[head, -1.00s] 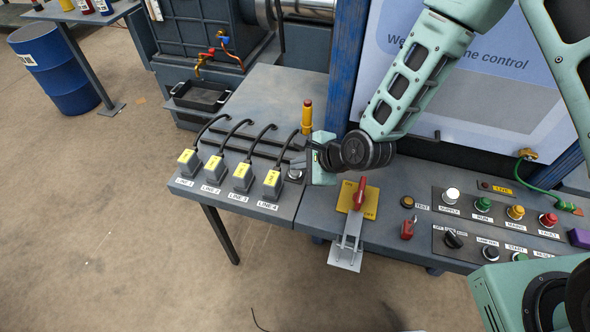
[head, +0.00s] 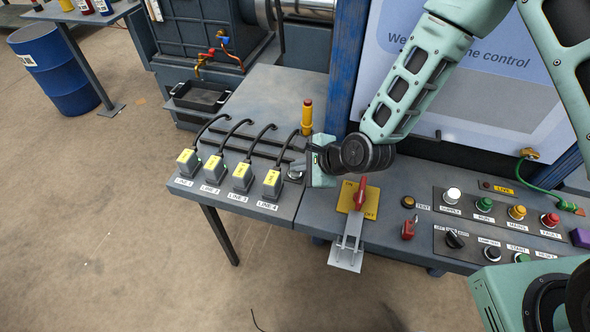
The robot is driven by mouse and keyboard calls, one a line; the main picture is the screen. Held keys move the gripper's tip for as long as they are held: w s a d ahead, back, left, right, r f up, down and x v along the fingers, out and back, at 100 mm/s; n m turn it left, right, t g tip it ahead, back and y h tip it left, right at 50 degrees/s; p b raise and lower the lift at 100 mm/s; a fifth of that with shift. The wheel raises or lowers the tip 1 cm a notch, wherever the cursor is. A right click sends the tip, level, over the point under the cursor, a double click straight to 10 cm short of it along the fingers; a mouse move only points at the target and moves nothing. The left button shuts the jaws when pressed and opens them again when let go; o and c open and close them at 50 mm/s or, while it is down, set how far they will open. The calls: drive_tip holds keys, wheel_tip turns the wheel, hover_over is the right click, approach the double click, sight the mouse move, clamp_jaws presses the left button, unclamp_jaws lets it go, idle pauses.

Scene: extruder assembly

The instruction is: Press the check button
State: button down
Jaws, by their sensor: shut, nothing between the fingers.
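My gripper (head: 300,162) is at the end of the arm, low over the back right of the plug panel (head: 190,187), with its fingers pointing left. It is shut and empty. A round metallic button (head: 295,175) sits just below the fingertips, right of the LINE 4 plug (head: 272,181). The gripper partly covers it, and I cannot read a label or tell whether the fingers touch it. No readable label says check. An amber button marked TEST (head: 408,202) stands farther right, apart from the gripper.
Several grey plugs with yellow labels and black cables stand left of the gripper. A yellow post with a red top (head: 307,117) rises behind it. A red switch lever on a yellow plate (head: 360,194) is to the right. A control panel (head: 468,215) lies farther right.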

sight(299, 174)
drive_tip(key=shift+r, duration=0.15)
drive_tip(key=shift+r+p, duration=0.75)
wheel_tip(299, 174, up, 5)
drive_tip(key=p, duration=0.4)
idle(0.9)
